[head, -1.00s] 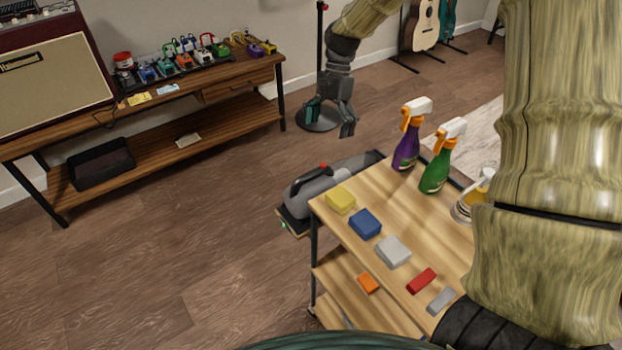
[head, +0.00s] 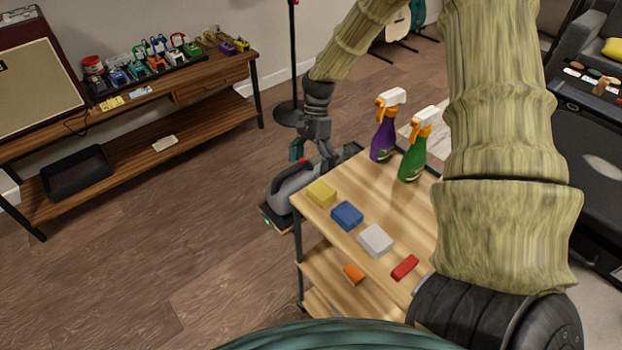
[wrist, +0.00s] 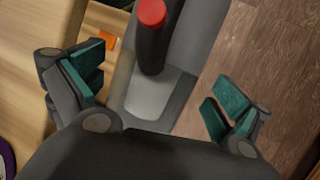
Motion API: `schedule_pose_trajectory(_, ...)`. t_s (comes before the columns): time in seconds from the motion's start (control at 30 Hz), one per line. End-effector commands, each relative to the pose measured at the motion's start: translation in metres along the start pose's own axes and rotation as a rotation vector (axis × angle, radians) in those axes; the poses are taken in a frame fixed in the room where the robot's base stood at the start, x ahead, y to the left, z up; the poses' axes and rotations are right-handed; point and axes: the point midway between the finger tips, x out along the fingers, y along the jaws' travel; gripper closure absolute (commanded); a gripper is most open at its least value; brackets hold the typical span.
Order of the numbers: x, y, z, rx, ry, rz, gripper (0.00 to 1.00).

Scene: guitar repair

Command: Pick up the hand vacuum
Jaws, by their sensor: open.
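The hand vacuum (head: 287,186) is a grey body with a dark handle and a red button, beside the far left corner of the wooden cart. In the wrist view the vacuum (wrist: 150,98) lies between the fingers, with its red button at the top. My gripper (head: 312,160) is over the vacuum, pointing down, and hides part of it. In the wrist view my gripper (wrist: 160,92) is open, with one teal-padded finger on each side of the vacuum's dark handle and a gap on both sides.
The cart top (head: 405,210) stands close beside the vacuum. It holds a purple spray bottle (head: 387,128), a green spray bottle (head: 415,150) and several coloured blocks. A black stand (head: 289,112) is behind. The floor to the left is clear.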

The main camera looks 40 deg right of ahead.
Motion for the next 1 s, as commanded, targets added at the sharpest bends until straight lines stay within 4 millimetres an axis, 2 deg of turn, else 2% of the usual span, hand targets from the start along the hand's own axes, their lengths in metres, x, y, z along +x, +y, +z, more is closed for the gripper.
schedule_pose_trajectory(0.1,0.018,0.000,-0.002,0.001,-0.003,0.002,0.00)
schedule_pose_trajectory(0.3,0.040,-0.001,-0.002,0.001,-0.002,0.002,0.00)
schedule_pose_trajectory(0.67,0.046,-0.001,-0.002,-0.001,0.000,0.000,0.02)
schedule_pose_trajectory(1.0,0.046,-0.001,-0.002,-0.001,0.000,0.000,0.64)
